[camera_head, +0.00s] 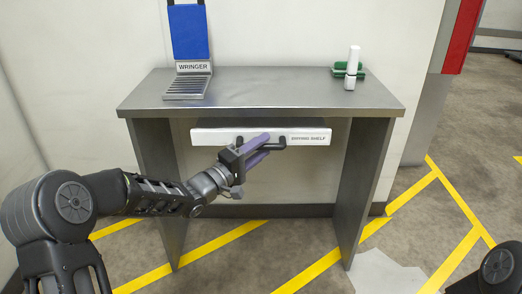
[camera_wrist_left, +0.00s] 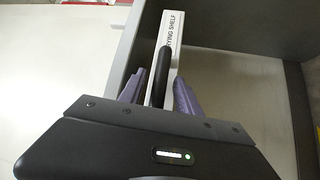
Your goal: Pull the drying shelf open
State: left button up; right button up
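The drying shelf (camera_head: 215,137) is a white-fronted drawer under the steel table, labelled "DRYING SHELF". Its front also shows in the left wrist view (camera_wrist_left: 173,30). A black bar handle (camera_head: 275,143) runs across the front. My left gripper (camera_head: 262,147) is at the handle with its purple fingers pointing to the shelf. In the left wrist view the handle (camera_wrist_left: 160,75) lies between the two fingers, with a visible gap on each side. The gripper is open around it. My right gripper is out of view; only part of my right arm shows at the bottom right.
The steel table (camera_head: 270,95) carries a wringer (camera_head: 188,84) with a blue back panel at left and a white bottle (camera_head: 351,70) by a green item (camera_head: 340,72) at right. Its side panels (camera_head: 363,185) flank the shelf. Yellow-striped floor in front is open.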

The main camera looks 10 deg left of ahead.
pick_arm(q)
grip_shut()
dwell(0.5)
dwell(1.0)
